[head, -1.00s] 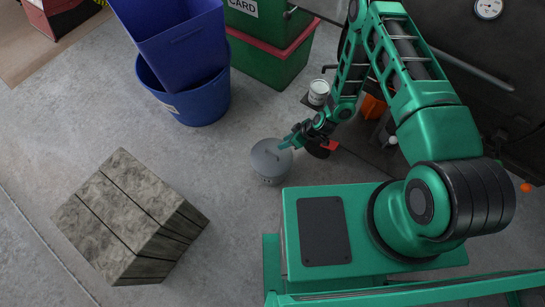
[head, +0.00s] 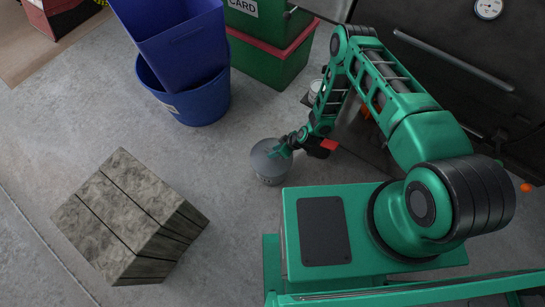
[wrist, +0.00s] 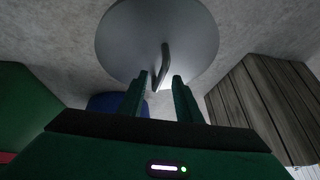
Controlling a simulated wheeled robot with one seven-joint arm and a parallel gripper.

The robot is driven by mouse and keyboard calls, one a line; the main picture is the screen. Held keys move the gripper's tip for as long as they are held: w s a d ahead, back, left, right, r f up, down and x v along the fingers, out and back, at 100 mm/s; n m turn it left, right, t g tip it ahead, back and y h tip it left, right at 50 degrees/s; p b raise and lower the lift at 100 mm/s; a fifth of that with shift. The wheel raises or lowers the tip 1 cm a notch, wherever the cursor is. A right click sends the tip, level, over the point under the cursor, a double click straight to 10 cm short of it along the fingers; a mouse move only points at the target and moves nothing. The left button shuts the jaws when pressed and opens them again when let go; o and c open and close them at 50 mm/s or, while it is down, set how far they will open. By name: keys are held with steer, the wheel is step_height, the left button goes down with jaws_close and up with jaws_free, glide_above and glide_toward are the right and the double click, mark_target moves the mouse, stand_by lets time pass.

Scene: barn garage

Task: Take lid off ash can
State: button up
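The grey ash can (head: 270,178) stands on the concrete floor just beyond my base. Its round grey lid (head: 262,157) covers its top, and the lid (wrist: 125,40) fills the upper middle of the wrist view. A thin upright handle (wrist: 164,65) sticks out from the lid. My gripper (head: 281,149) is over the right part of the lid. In the wrist view my gripper (wrist: 161,77) has its two fingers apart, one on each side of the handle, with gaps visible. Contact with the handle cannot be told.
A stone-like block (head: 120,220) stands on the floor at the left. Blue bins (head: 190,90) and a green bin with a red rim (head: 270,55) stand behind. A white tin (head: 315,91) is partly hidden by my arm. Floor left of the can is clear.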

steer(key=shift+w+a+f, duration=0.15)
steer(key=shift+a+f, duration=0.15)
steer(key=shift+f, duration=0.15)
jaws_close()
steer(key=shift+r, duration=0.2)
steer(key=shift+r, duration=0.55)
step_height(320, 180, up, 3)
steer(key=shift+f, duration=0.15)
steer(key=s+a+r, duration=0.7)
steer(key=a, duration=0.2)
steer(key=shift+a, duration=0.15)
